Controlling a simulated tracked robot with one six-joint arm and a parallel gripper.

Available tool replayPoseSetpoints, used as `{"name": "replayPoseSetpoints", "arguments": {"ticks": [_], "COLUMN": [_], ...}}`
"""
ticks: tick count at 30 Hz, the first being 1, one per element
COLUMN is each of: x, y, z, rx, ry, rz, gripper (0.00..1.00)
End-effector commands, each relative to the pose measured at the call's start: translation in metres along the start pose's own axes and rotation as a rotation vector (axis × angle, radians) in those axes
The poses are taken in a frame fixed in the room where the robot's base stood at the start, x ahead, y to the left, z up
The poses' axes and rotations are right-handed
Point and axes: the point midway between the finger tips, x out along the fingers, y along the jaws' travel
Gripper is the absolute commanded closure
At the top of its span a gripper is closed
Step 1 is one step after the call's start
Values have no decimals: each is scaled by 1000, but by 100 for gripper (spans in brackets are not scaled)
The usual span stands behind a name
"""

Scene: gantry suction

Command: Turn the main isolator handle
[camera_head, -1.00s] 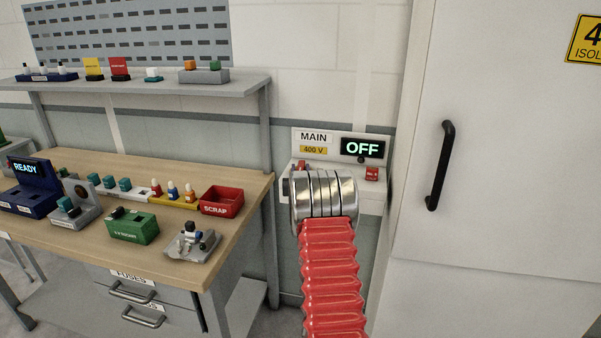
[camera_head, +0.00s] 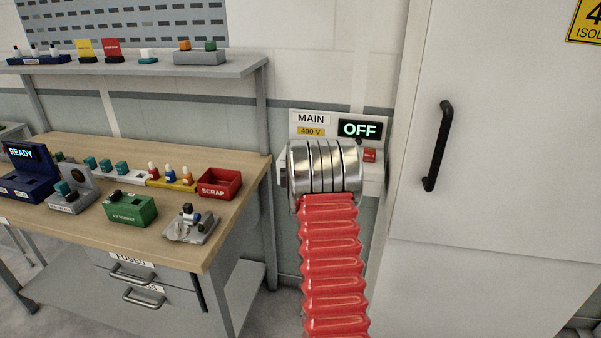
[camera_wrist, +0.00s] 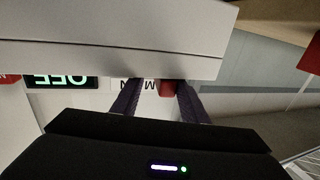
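The main isolator panel (camera_head: 320,130) is on the wall between the workbench and the tall cabinet. It has a MAIN plate, a 400 V label and a display (camera_head: 360,129) reading OFF. In the head view my metal wrist covers its lower part and hides my gripper and most or all of the handle. In the upside-down wrist view the dark fingers of my gripper (camera_wrist: 157,83) are apart. A red part (camera_wrist: 167,89), which looks like the handle, shows between them, nearer the right finger. I cannot tell whether they touch.
A small red tag (camera_head: 369,155) is at the panel's right. The cabinet (camera_head: 500,150) with a black pull handle (camera_head: 438,146) stands close on the right. The workbench (camera_head: 245,172) on the left holds a red SCRAP bin (camera_head: 219,184) and several fixtures.

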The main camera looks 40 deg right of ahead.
Motion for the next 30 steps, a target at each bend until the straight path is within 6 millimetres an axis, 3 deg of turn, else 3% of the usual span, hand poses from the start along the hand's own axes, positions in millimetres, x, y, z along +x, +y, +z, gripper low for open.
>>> {"name": "replayPoseSetpoints", "arguments": {"ticks": [18,30], "x": [-78,-85], "y": [0,0], "z": [0,0], "rx": [0,-1], "ry": [0,0], "rz": [-1,-1], "gripper": [61,61]}}
